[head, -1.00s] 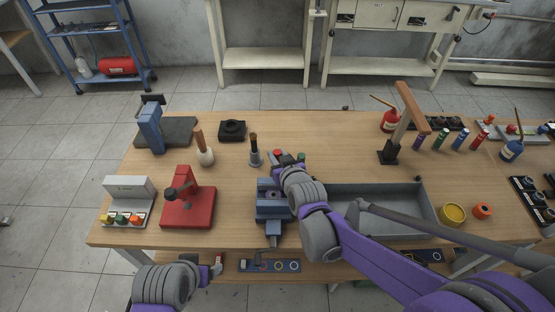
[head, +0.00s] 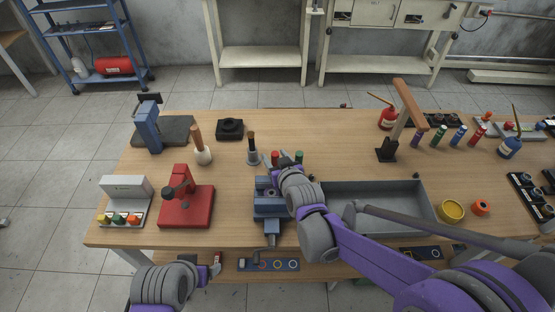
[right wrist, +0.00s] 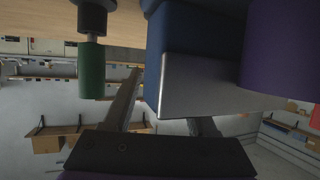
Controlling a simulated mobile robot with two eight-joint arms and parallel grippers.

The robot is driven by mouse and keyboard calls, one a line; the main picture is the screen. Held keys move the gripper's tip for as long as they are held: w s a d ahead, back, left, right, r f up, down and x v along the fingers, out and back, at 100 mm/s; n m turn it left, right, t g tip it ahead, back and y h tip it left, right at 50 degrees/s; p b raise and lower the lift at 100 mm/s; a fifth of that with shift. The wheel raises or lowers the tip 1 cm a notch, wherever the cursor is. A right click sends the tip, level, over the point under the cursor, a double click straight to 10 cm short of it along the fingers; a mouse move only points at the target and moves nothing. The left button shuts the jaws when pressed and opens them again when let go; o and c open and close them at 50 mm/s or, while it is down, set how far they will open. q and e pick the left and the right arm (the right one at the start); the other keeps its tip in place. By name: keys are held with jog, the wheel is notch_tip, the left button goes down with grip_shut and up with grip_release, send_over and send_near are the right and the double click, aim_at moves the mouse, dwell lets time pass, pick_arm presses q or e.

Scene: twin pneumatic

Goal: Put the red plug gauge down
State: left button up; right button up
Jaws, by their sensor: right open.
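A small upright red piece (head: 275,157), which looks like the red plug gauge, shows just behind the blue vise (head: 268,208) in the head view. A green one (head: 299,156) stands to its right and shows in the right wrist view (right wrist: 92,65). My right gripper (head: 282,168) is open beside the red piece, its fingers mostly hidden by my wrist. Another red plug-like piece (head: 478,132) stands in a row at the right. My left gripper (head: 213,268) is low at the front edge, its jaws unclear.
A grey tray (head: 425,207) lies right of the vise, partly under my right arm. A red press (head: 186,200) and a wooden-handled tool (head: 252,150) stand to the left. A lamp-like stand (head: 387,151) is behind the tray. Bare tabletop lies at the back middle.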

jog(key=shift+s+r, duration=0.15)
jog(key=shift+r, duration=0.1)
jog(key=p+v, duration=0.1)
jog(key=v, duration=1)
jog(key=shift+s+d+r, duration=0.1)
jog(key=shift+s, duration=0.25)
jog(key=s+d+f+m+g+h+p, duration=0.1)
jog(key=s+d+m+g+h+p, duration=0.2)
jog(key=s+d, duration=1)
jog(key=s+g+h+p, duration=0.1)
jog(key=s+g+p, duration=0.1)
jog(key=s+g, duration=0.1)
jog(key=shift+s+d+f+g, duration=0.15)
jog(key=shift+s+d+g, duration=0.15)
jog(key=shift+s+g, duration=0.1)
